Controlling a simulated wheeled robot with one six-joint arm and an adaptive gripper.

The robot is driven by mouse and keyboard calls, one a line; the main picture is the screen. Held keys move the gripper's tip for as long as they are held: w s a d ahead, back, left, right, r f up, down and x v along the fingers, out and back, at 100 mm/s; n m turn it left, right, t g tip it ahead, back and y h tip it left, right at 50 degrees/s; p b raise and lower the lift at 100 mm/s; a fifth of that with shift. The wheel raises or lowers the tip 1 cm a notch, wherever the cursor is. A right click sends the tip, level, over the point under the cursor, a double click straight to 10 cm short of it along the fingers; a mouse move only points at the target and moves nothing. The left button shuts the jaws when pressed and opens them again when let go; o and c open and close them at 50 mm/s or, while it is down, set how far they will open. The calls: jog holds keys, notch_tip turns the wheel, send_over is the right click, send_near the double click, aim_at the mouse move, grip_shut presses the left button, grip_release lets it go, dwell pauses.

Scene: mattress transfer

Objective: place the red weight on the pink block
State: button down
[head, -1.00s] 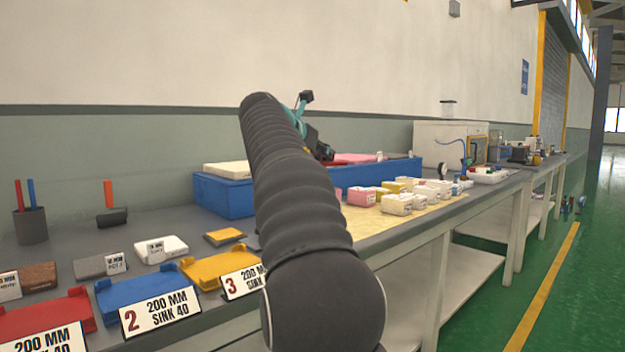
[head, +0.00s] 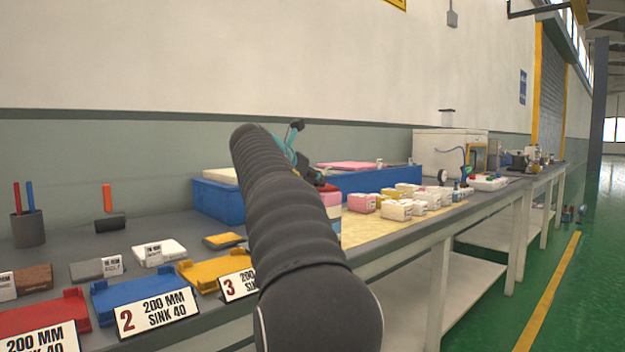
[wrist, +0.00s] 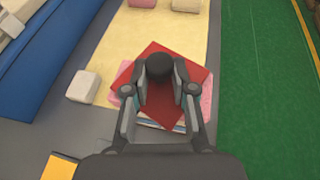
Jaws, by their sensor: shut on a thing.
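The red weight (wrist: 176,75) is a flat square plate with a dark knob in its middle. My gripper (wrist: 160,80) is shut on that knob in the wrist view. The pink block (wrist: 207,104) lies under the plate, its edges showing at the sides, with white and blue layers at its front. The plate is turned at an angle to the block. In the head view the red weight (head: 326,187) is just above or on the pink block (head: 331,198); I cannot tell if they touch. My arm hides part of both and most of the gripper.
Blue trays (head: 375,180) stand behind along the wall. Several small pink, yellow and white blocks (head: 397,211) are on the yellow mat to the right. A pale block (wrist: 83,86) is left of the weight. The bench edge and green floor are at right.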

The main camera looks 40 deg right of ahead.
jog(key=c, duration=1)
grip_release()
jog(key=shift+o, duration=0.2)
jog(key=shift+a+r, duration=0.2)
jog(key=p+v, duration=0.1)
jog(key=v, duration=1)
jog(key=shift+s+a, duration=0.15)
jog(key=shift+a, duration=0.1)
jog(key=shift+a+r, duration=0.1)
